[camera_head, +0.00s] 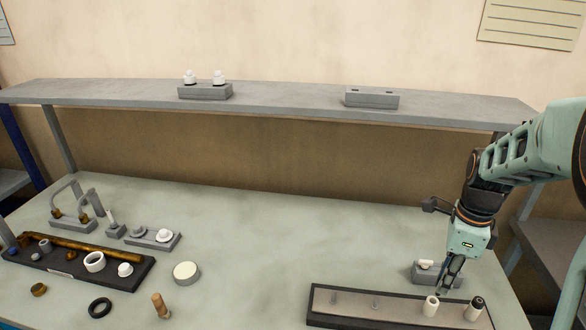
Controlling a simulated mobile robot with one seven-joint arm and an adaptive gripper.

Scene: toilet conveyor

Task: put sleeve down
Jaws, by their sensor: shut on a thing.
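The sleeve is taken to be the white hollow cylinder (431,306), upright at the dark tray (350,310) on the right front of the table. My gripper (442,291) points down, with its fingertips at the top right edge of this sleeve, shut on it. The exact finger contact is small and hard to see. I cannot tell if the sleeve's base touches the tray. A second white cylinder with a dark top (474,309) stands in the tray to the right. Thin upright pins (375,303) stand in the left part of the tray.
A grey block with a white piece (426,266) stands just behind my gripper. At left, a dark tray (75,267) holds a brown pipe and rings. The table's centre is clear. A shelf (280,98) runs above.

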